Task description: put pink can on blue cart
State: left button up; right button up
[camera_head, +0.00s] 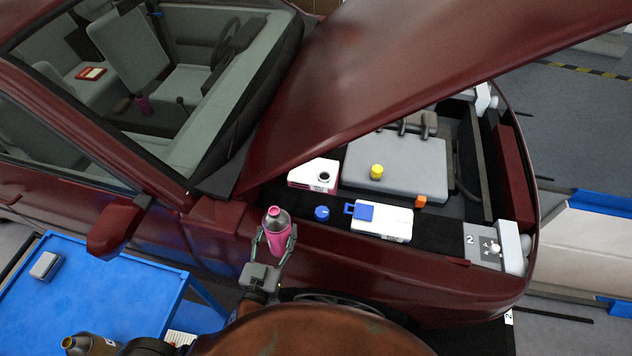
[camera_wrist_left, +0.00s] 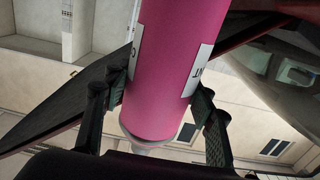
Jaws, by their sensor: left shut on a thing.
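The pink can (camera_head: 278,242) has a grey top and stands roughly upright in my left gripper (camera_head: 274,238), beside the car's open engine bay. My left gripper is shut around the can's sides. The left wrist view shows the pink can (camera_wrist_left: 178,55) close up, with white label patches, between the two dark fingers of the left gripper (camera_wrist_left: 160,97). The blue cart (camera_head: 115,295) stands at the lower left, to the left of the gripper and apart from the can. My right gripper is not in view.
The middle of the cart top is clear. The red car (camera_head: 345,262) has its hood (camera_head: 370,70) raised above the engine bay. The side mirror (camera_head: 115,226) juts out near the cart.

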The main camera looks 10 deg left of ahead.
aim_at(78, 310)
jog(key=u, duration=0.15)
jog(key=k, duration=1.1)
jog(key=u, duration=1.75)
jog(key=i, duration=0.5)
jog(key=z, duration=0.05)
